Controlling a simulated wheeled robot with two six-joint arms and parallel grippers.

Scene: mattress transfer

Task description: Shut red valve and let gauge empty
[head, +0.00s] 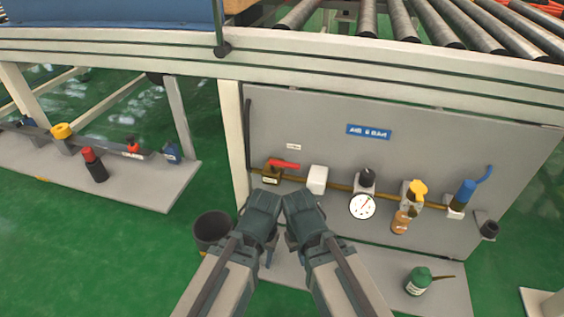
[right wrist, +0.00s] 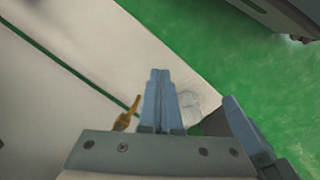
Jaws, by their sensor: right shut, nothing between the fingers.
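The red valve handle (head: 284,164) sits on a brass valve body (head: 272,176) at the left end of the brass pipe on the grey panel. The handle lies roughly along the pipe. The round white gauge (head: 362,206) hangs under a black knob farther right; its needle is too small to read surely. My right gripper (head: 303,212) is below the pipe, apart from the valve; its fingers are shut and empty in the right wrist view (right wrist: 160,80). My left gripper (head: 262,212) is close beside it, below the valve; its fingertips are hidden.
A white box (head: 317,179), yellow knob (head: 418,188) and blue valve (head: 465,193) share the pipe. A dark bucket (head: 212,232) stands left of my arms. A conveyor (head: 400,20) is above.

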